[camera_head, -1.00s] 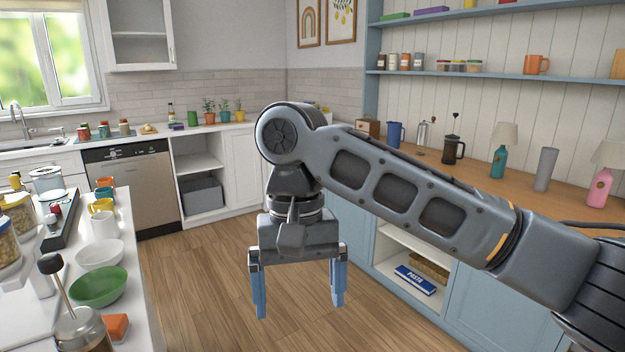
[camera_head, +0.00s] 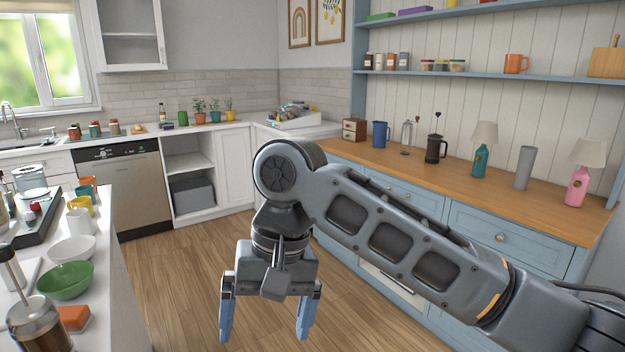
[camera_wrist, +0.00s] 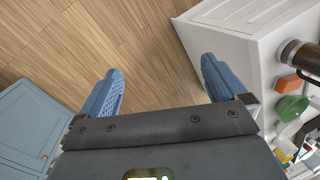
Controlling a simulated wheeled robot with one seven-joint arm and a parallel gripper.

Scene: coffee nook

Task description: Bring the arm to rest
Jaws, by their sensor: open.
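My gripper (camera_head: 264,325) hangs downward over the wooden floor in the head view, its two blue fingers spread wide with nothing between them. In the wrist view my gripper (camera_wrist: 163,88) is also open and empty, with bare floor between the fingers. My arm reaches in from the lower right of the head view and bends down at the elbow in the middle.
A white island (camera_head: 110,292) on the left bears a green bowl (camera_head: 65,281), a white bowl (camera_head: 72,248) and a French press (camera_head: 38,325). A wooden-topped blue counter (camera_head: 455,178) runs along the right. Open floor (camera_head: 175,275) lies between them.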

